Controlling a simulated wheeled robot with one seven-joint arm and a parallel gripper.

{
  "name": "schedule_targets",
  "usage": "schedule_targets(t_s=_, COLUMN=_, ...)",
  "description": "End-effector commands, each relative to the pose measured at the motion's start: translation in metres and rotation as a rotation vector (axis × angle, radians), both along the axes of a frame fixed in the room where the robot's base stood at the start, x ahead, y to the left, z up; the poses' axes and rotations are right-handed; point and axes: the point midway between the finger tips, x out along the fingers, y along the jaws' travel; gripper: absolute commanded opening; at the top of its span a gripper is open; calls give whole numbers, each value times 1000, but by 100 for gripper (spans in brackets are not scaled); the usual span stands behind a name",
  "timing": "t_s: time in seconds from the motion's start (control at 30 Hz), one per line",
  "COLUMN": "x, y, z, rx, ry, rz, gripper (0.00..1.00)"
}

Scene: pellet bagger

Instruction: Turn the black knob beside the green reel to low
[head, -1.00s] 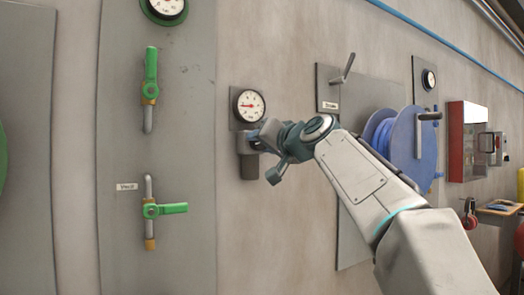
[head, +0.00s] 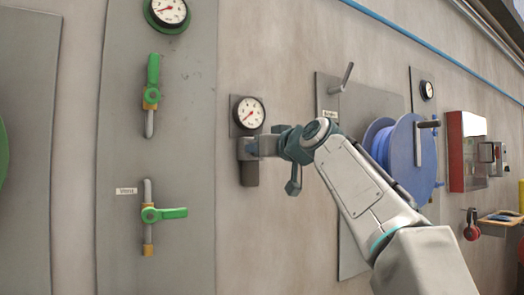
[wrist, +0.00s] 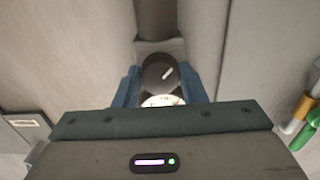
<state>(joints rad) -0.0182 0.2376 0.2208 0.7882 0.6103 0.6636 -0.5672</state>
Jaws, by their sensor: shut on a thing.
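The black knob (wrist: 158,73) shows in the wrist view between the two blue fingers of my gripper (wrist: 160,86). Its white pointer line slants to the upper right in that view. A marked dial face shows below the knob, partly covered by my gripper. In the head view my gripper (head: 262,146) is shut at the grey wall fitting (head: 250,174) under a white gauge (head: 250,112), and the knob is hidden there. A green rounded edge (head: 2,152), possibly the green reel, is cut off at the far left.
A blue reel (head: 404,150) with a grey crank stands right of my arm, near a lever (head: 346,76). Green-handled valves (head: 152,82) are on the left panel. Bare wall lies between that panel and the fitting.

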Motion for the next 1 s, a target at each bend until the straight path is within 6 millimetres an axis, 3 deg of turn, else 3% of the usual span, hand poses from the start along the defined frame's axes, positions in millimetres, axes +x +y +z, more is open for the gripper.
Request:
schedule_targets(t_s=0.4, x=0, y=1, z=-1, rx=-8, ry=-3, rz=2, gripper=15)
schedule_targets(t_s=0.43, x=0, y=1, z=-1, rx=-8, ry=-3, rz=2, gripper=43)
schedule_targets(t_s=0.5, x=0, y=1, z=-1, rx=-7, ry=-2, rz=2, gripper=59)
schedule_targets(t_s=0.83, x=-2, y=-2, z=0, rx=-6, ry=-4, rz=-1, gripper=59)
schedule_targets(t_s=1.0, x=-17, y=-13, z=-2, rx=-5, ry=-5, rz=-4, gripper=59)
